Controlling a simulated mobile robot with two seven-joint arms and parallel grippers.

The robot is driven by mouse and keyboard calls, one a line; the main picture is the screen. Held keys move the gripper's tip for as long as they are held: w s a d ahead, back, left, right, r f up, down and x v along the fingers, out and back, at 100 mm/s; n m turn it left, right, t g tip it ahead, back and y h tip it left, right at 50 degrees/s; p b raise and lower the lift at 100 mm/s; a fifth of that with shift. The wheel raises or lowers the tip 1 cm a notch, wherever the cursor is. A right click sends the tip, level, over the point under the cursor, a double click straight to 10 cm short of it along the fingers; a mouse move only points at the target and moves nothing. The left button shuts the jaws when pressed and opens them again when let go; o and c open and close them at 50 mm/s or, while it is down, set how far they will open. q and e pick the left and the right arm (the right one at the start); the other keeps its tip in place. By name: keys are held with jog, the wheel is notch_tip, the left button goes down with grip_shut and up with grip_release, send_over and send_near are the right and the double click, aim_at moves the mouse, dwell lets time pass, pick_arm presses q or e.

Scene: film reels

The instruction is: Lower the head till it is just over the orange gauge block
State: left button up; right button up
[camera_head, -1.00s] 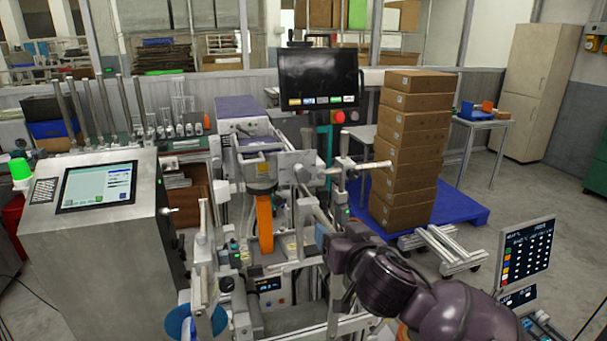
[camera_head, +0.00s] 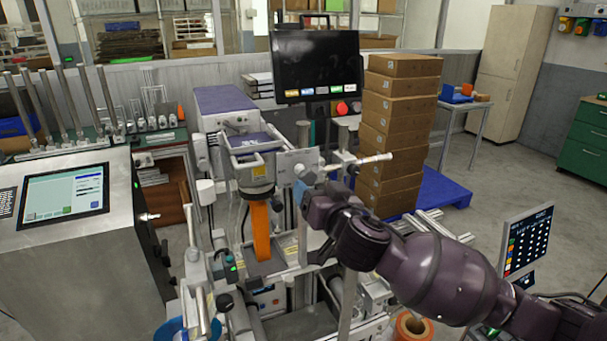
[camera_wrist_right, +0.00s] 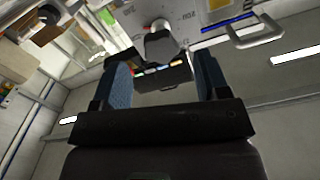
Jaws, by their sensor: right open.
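The tall orange gauge block (camera_head: 260,232) is under the grey machine head (camera_head: 252,172) in the head view. The head's lower edge is close to the block's top; I cannot tell whether they touch. My right gripper (camera_head: 304,194) is to the right of the head, beside the machine's column, its fingers mostly hidden by my wrist. In the right wrist view the gripper (camera_wrist_right: 162,82) is open, with a dark rounded knob (camera_wrist_right: 161,44) ahead between its two blue-padded fingers. Nothing is held. My left gripper is out of view.
A dark monitor (camera_head: 315,65) stands behind the machine. Stacked cartons (camera_head: 398,130) stand on a blue pallet (camera_head: 440,190) behind my right arm. A steel cabinet with a screen (camera_head: 65,195) is at left. Another small display (camera_head: 528,238) is at lower right.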

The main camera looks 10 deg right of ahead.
aim_at(309, 180)
jog(key=shift+w+a+p, duration=0.15)
jog(key=shift+w+a, duration=0.05)
jog(key=shift+w, duration=0.95)
jog(key=shift+w+a+p, duration=0.1)
jog(key=shift+w+a, duration=0.15)
jog(key=shift+w, duration=0.9)
jog(key=shift+w+a+p, duration=0.15)
jog(key=shift+w+a, duration=0.05)
jog(key=shift+w, duration=0.95)
jog(key=c, duration=0.9)
jog(key=shift+a+n, duration=0.15)
jog(key=shift+n, duration=0.55)
jog(key=shift+d+r+n+p, duration=0.15)
jog(key=shift+n+p, duration=0.35)
jog(key=shift+n, duration=0.9)
